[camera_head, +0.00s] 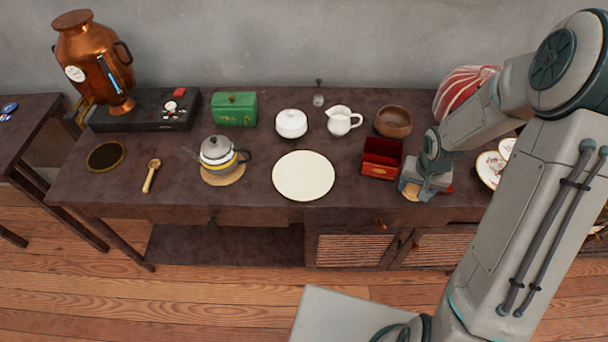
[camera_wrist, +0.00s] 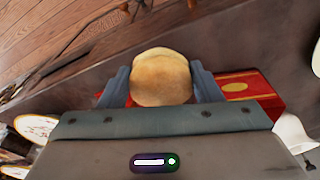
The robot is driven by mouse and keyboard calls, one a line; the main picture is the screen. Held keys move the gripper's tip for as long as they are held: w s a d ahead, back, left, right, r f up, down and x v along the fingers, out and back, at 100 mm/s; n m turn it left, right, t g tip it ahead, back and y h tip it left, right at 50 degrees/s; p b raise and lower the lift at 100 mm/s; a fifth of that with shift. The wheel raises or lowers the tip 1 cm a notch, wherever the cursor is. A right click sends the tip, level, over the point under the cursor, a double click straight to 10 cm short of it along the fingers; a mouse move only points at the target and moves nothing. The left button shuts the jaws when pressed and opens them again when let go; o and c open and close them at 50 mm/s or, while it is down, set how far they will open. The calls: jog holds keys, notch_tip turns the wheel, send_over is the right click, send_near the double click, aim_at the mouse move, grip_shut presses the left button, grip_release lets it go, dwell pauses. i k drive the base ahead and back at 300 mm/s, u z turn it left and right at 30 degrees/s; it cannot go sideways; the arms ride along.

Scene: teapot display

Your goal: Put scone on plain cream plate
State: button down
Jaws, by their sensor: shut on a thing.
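The scone (camera_wrist: 161,77) is round and golden-brown, and sits between the two fingers of my gripper (camera_wrist: 163,84) in the wrist view. My gripper is shut on it. In the head view my gripper (camera_head: 413,190) is low over the table, just right of the red box, and only a small tan part of the scone (camera_head: 411,192) shows. The plain cream plate (camera_head: 303,175) lies flat and empty near the table's front edge, left of the red box and well apart from my gripper.
The red open box (camera_head: 381,158) stands between my gripper and the plate. A wooden bowl (camera_head: 393,122), a white jug (camera_head: 342,121) and a white lidded bowl (camera_head: 291,124) stand behind. A teapot (camera_head: 217,155) is left of the plate. Patterned plates (camera_head: 490,168) lie right of my gripper.

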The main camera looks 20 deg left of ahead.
aim_at(304, 176)
jog(key=z, duration=1.4)
jog(key=k, duration=1)
jog(key=u, duration=1.4)
jog(key=i, duration=1)
